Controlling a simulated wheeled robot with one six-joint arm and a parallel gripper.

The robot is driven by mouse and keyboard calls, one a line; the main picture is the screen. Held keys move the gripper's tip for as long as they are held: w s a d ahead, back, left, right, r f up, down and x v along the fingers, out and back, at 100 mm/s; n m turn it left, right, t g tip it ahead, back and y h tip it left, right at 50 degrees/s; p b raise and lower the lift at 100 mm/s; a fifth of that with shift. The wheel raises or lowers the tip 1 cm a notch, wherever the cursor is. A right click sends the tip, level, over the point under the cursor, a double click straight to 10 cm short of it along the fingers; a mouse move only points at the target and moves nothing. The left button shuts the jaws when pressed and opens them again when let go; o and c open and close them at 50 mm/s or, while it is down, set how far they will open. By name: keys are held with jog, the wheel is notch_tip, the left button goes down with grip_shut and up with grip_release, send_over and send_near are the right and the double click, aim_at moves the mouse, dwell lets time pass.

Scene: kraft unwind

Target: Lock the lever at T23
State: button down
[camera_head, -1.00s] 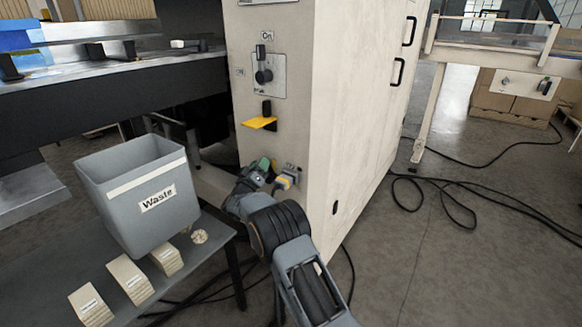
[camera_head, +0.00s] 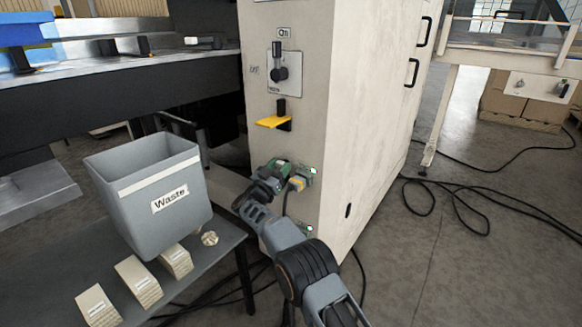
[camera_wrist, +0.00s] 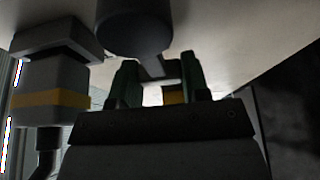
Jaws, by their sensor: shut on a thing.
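My gripper (camera_head: 283,168) is at the lower front face of the pale cabinet (camera_head: 345,130). In the wrist view its green-tipped fingers (camera_wrist: 158,72) are shut around a narrow grey part that appears to be the lever, below a dark round knob-like body (camera_wrist: 135,32). The lever is mostly hidden by the fingers in the head view. A grey plug with a yellow band (camera_head: 299,179) sits just right of my gripper; it also shows at the left of the wrist view (camera_wrist: 50,90). The small labels by the plug are too blurred to read surely.
A grey Waste bin (camera_head: 150,205) stands on a low dark table (camera_head: 225,240) to the left, with several card stacks. Black cables (camera_head: 440,190) lie on the right floor.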

dwell(0.4)
jog(key=c, duration=0.6)
grip_release()
jog(key=p+v, duration=0.3)
jog(key=v, duration=0.9)
